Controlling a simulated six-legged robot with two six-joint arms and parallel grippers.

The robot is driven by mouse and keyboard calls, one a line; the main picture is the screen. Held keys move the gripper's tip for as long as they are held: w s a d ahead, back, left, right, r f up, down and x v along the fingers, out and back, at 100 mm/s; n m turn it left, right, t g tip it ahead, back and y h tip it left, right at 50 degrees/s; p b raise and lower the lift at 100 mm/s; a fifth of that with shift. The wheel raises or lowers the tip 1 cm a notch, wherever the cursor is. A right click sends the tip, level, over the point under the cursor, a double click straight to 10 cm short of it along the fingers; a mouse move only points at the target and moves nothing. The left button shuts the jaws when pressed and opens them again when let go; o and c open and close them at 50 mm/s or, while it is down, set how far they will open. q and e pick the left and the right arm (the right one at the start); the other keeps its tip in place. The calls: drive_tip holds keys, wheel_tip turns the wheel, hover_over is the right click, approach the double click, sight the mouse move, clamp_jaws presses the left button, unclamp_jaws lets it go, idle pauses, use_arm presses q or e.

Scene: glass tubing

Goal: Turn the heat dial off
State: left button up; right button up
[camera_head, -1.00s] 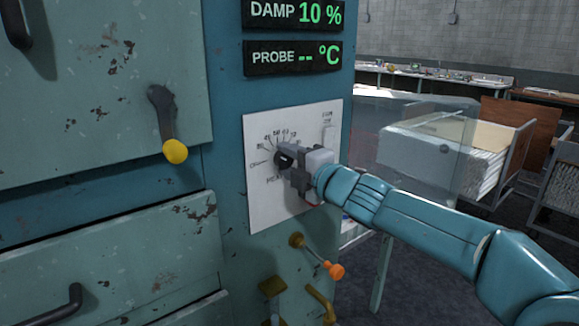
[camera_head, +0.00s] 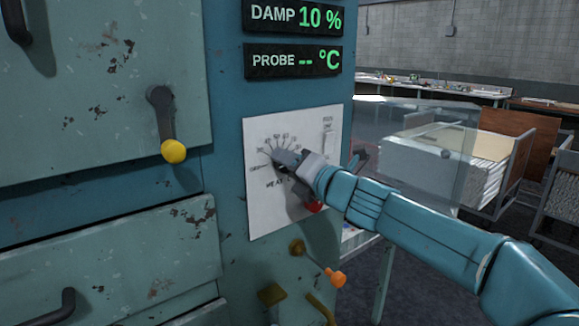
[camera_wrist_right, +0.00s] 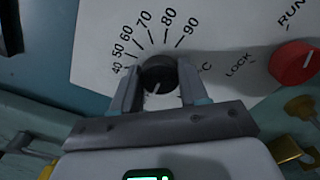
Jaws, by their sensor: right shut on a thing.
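The heat dial (camera_wrist_right: 158,72) is a round black knob on a white panel (camera_wrist_right: 110,20) printed with numbers from 40 to 90. In the wrist view a small pale mark shows on the dial's near side, pointing away from the numbers. My right gripper (camera_wrist_right: 158,88) is shut on the dial, one finger on each side. In the head view my right gripper (camera_head: 288,160) is at the panel and hides most of the dial. My left gripper is not in view.
A red knob (camera_wrist_right: 293,62) beside LOCK and RUN labels is close to the right of the dial. Below the panel is an orange-tipped lever (camera_head: 334,277). A yellow-knobbed handle (camera_head: 173,151) is to the left. DAMP (camera_head: 293,15) and PROBE (camera_head: 292,58) displays are above.

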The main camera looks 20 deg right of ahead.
drive_tip(key=shift+f, duration=0.1)
idle(0.3)
drive_tip(key=o, duration=1.1)
drive_tip(key=shift+c, duration=0.2)
drive_tip(key=v, duration=1.6)
drive_tip(key=shift+b, duration=0.4)
drive_tip(key=shift+s, duration=0.15)
